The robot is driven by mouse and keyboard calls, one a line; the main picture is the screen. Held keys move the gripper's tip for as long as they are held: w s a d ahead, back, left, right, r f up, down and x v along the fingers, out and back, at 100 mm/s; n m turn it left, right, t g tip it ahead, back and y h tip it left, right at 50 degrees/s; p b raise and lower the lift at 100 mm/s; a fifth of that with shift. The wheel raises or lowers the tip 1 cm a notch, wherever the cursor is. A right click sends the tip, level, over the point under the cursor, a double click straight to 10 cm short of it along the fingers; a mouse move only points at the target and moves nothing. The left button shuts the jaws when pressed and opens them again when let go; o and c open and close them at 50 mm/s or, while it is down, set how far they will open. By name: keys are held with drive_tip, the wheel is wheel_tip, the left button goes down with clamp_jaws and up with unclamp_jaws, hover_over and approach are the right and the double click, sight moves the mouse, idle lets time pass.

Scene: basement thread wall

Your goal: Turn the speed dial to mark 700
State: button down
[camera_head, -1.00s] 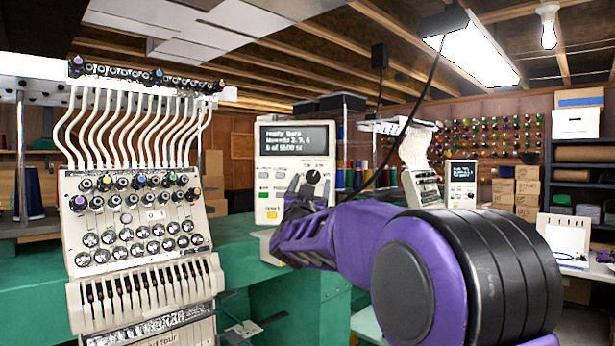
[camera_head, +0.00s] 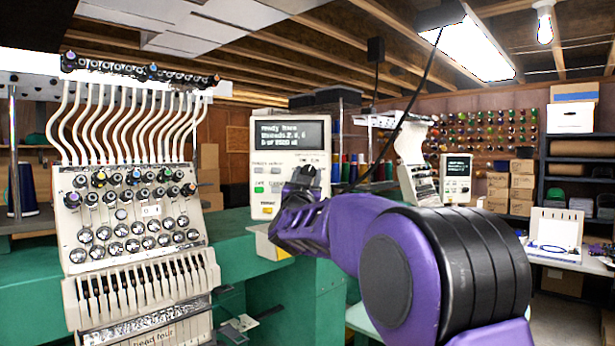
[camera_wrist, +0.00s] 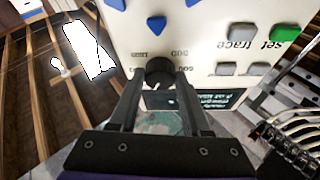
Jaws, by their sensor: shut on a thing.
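The speed dial (camera_wrist: 159,72) is a dark round knob on a white control panel (camera_wrist: 215,25), seen in the wrist view. Printed numbers surround it, only partly readable; I cannot tell which mark it points at. My gripper (camera_wrist: 160,85) is shut on the dial, with one finger on each side. In the head view the same control panel (camera_head: 262,200) stands at the middle, its screen lit with text. There my gripper (camera_head: 306,178) is at the panel's right side and hides the dial.
A multi-needle embroidery head (camera_head: 135,225) with pale thread tubes stands at the left. A second machine with its own panel (camera_head: 456,180) is further back. A green table (camera_head: 235,255) runs below. Thread spools hang on the back wall.

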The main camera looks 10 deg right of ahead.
drive_tip(key=shift+n, duration=0.3)
drive_tip(key=n+y+b, duration=0.1)
drive_tip(key=n, duration=0.1)
drive_tip(key=n+y+b, duration=0.1)
drive_tip(key=n+y, duration=0.1)
drive_tip(key=n, duration=0.1)
drive_tip(key=n+y+b, duration=0.1)
drive_tip(key=n, duration=0.1)
drive_tip(key=shift+d+f+n+t+y, duration=0.2)
drive_tip(key=shift+n+t+y, duration=0.1)
drive_tip(key=shift+n, duration=0.1)
drive_tip(key=n+y+b, duration=0.1)
drive_tip(key=n, duration=0.2)
drive_tip(key=n+y+b, duration=0.1)
drive_tip(key=n+y, duration=0.1)
drive_tip(key=n, duration=0.1)
drive_tip(key=shift+d+r+g, duration=0.1)
drive_tip(key=shift+r+g, duration=0.1)
drive_tip(key=shift+g, duration=0.2)
drive_tip(key=shift+n, duration=0.5)
drive_tip(key=shift+c, duration=1.8)
unclamp_jaws()
drive_tip(key=shift+s, duration=0.1)
